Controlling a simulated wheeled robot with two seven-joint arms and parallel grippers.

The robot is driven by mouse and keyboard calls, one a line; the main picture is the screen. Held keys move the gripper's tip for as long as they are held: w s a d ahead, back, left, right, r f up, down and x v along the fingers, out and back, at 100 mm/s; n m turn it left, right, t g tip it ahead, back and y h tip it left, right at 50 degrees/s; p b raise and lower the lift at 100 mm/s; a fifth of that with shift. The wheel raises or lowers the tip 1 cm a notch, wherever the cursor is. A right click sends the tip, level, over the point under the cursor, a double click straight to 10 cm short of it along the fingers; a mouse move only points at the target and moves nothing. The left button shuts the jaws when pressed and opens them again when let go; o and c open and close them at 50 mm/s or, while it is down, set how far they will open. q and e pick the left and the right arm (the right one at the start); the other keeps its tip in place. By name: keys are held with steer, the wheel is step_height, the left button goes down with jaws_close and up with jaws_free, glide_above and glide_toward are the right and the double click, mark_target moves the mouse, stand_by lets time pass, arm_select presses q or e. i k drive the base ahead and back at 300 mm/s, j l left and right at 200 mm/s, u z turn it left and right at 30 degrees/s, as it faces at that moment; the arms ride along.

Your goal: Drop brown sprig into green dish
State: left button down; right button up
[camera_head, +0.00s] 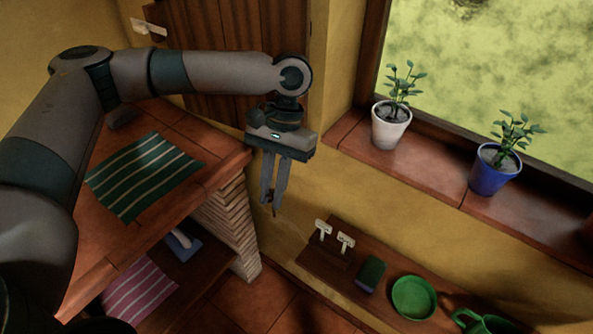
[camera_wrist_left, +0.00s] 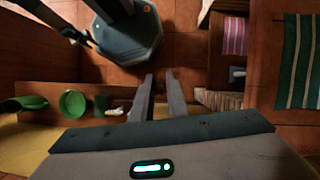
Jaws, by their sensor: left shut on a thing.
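My left gripper (camera_head: 270,197) points down in the head view, above the floor between the brick counter and the low wall shelf. It is shut on a small, thin brown sprig (camera_head: 273,211), whose tip shows just below the fingers. The sprig is hard to make out in the left wrist view. The round green dish (camera_head: 414,298) sits on the low shelf, to the right of and below the gripper, apart from it. It also shows at the left in the left wrist view (camera_wrist_left: 73,103). My right gripper (camera_wrist_left: 82,40) appears small and dark at the upper left there.
Two potted plants stand on the windowsill (camera_head: 432,165). A green striped cloth (camera_head: 145,175) lies on the counter (camera_head: 215,155).

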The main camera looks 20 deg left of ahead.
mark_target(404, 299)
steer(key=k+j+z, duration=0.1)
steer(key=z, duration=0.3)
steer(key=k+z, duration=0.35)
steer(key=k+l+z, duration=0.1)
steer(key=z, duration=0.3)
steer(key=k+l, duration=0.05)
steer(key=k, duration=0.05)
